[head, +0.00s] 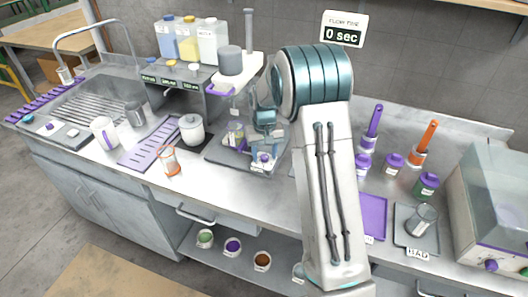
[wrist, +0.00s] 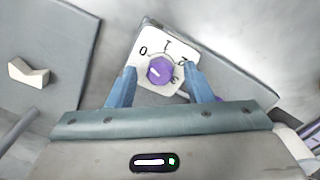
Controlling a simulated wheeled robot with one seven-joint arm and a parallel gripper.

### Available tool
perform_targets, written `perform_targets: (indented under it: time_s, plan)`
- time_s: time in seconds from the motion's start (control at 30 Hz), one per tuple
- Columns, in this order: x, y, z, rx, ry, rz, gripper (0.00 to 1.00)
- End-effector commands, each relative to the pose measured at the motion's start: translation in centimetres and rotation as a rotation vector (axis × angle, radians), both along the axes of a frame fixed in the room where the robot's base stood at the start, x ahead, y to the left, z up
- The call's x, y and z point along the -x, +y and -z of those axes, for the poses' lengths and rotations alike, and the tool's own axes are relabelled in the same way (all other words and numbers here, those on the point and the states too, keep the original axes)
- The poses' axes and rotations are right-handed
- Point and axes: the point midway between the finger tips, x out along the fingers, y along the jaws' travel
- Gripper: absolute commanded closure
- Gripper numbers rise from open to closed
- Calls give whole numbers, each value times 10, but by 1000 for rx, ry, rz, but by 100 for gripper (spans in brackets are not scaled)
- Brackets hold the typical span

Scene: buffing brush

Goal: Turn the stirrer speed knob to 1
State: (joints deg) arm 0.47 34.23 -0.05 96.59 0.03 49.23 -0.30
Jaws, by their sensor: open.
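The purple stirrer speed knob (wrist: 161,70) sits on a white dial plate (wrist: 150,42) marked 0, 1, 2 and 3 in the wrist view. A small light mark shows on the knob's lower left side; which number it indicates is hard to tell. My gripper (wrist: 159,76) is open, with one blue finger on each side of the knob and gaps between. In the head view the stirrer base (head: 233,158) stands on the counter. The knob (head: 264,157) is small at its front right, and my gripper (head: 263,130) is above it, partly hidden by my arm.
Bottles (head: 188,40) stand on a shelf behind. A purple mat (head: 372,217) and a clear-lidded machine (head: 490,200) are at right. A sign (head: 343,30) reads 0 sec.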

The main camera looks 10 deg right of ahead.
Motion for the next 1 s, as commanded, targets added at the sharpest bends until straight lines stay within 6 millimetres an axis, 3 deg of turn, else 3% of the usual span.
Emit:
perform_targets:
  time_s: [0.23, 0.4, 0.73, 1.0]
  plan:
    - [0, 0, 1, 0, -1, 0, 53]
    - [0, 0, 0, 0, -1, 0, 98]
    - [-1, 0, 1, 0, -2, 28, 98]
    - [-1, 1, 1, 0, -5, 175, 98]
